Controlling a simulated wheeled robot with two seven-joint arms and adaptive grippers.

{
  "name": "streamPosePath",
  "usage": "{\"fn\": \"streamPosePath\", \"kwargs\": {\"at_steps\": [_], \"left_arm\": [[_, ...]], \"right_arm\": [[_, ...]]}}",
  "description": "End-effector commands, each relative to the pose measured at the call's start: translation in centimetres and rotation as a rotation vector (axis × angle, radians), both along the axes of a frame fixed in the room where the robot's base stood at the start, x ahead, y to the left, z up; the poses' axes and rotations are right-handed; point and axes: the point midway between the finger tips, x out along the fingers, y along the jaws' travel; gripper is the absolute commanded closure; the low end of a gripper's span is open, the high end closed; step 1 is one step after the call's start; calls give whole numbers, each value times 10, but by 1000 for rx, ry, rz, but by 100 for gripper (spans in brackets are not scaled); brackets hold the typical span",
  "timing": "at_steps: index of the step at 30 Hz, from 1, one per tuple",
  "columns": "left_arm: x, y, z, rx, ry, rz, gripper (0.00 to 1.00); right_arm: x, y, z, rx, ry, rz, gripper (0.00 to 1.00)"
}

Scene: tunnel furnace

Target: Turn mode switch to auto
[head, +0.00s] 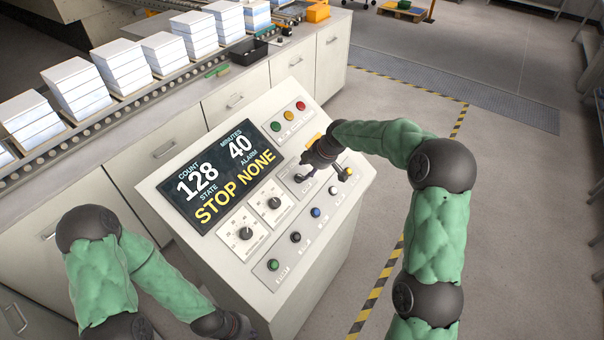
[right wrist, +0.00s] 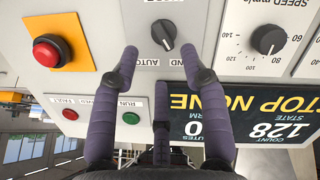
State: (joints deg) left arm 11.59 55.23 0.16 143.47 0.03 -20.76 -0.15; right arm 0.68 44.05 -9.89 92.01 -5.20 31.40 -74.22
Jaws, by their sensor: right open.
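The mode switch (right wrist: 163,34) is a dark rotary knob on a light plate. In the right wrist view, which shows the panel upside down, AUTO is on the left and a label ending in "ND" on the right. The knob's lower end seems to lean slightly towards "ND". My right gripper (right wrist: 162,57) is open, its purple fingers spread on either side below the knob, and nothing is between them.
The sloped console (head: 160,187) has a display (head: 222,178) reading STOP NONE, two dials, several coloured buttons and lamps. A red emergency button (right wrist: 51,53) on a yellow plate is close to my right gripper. A conveyor (head: 120,105) with white stacks runs behind.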

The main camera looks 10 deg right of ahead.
Motion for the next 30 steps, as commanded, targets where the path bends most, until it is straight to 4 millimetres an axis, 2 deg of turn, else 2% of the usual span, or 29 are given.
{"fn": "streamPosePath", "kwargs": {"at_steps": [1, 6, 12, 24, 25, 29, 30], "left_arm": [[0, 0, 0, 0, -1, 0, 100], [1, 0, -1, 0, -1, 0, 100], [1, 0, -1, 0, -1, 0, 100], [1, 0, -1, 0, -2, 1, 100], [1, 0, -1, 0, -2, 1, 100], [1, 0, -1, 0, -2, 1, 100], [1, 0, -1, 0, -2, 1, 100]], "right_arm": [[3, 3, -11, 0, 4, 1, 55], [14, 11, -35, 0, 3, 0, 55], [22, 16, -52, 0, 0, -1, 55], [25, 18, -58, 1, 1, -2, 55], [25, 18, -58, 0, 0, -1, 58], [25, 18, -58, 0, 0, -1, 94], [24, 18, -58, 0, 0, -1, 100]]}}
